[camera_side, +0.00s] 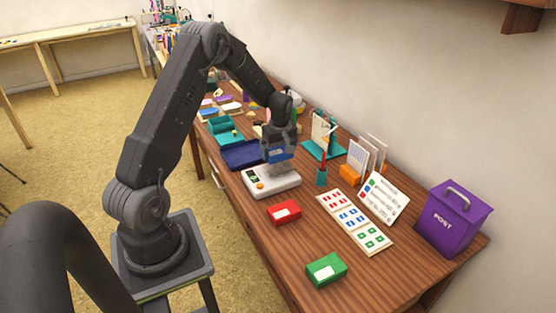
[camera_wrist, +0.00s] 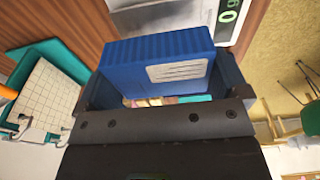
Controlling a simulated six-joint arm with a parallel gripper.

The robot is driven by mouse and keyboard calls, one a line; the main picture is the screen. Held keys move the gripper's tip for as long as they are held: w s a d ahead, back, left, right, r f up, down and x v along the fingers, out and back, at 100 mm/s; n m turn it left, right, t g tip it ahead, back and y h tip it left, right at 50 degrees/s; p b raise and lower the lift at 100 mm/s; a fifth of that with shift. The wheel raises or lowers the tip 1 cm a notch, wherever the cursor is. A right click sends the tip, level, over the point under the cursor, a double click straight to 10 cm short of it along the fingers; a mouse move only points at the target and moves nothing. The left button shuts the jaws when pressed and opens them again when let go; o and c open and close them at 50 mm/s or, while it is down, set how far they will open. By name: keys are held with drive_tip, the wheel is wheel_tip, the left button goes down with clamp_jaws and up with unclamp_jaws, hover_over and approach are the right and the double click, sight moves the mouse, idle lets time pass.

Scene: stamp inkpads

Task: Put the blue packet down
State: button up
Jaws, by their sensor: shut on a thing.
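The blue packet (camera_side: 281,155) is held in my gripper (camera_side: 279,149). In the wrist view the blue packet (camera_wrist: 150,62), with a pale label on its face, sits between the two fingers of my gripper (camera_wrist: 162,80). In the side view it hangs above the far end of the white scale (camera_side: 276,184), which has an orange button and a dark display. The scale's corner (camera_wrist: 222,28) also shows in the wrist view, and its green display reads 0 g. The gap between packet and scale is hard to judge.
A dark blue tray (camera_side: 245,155) lies beside the scale. A red packet (camera_side: 284,213) and a green packet (camera_side: 326,269) lie nearer.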

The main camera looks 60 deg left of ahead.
sight(278, 167)
drive_tip(key=shift+f, duration=1.9)
drive_tip(key=shift+f, duration=0.15)
drive_tip(key=o, duration=0.6)
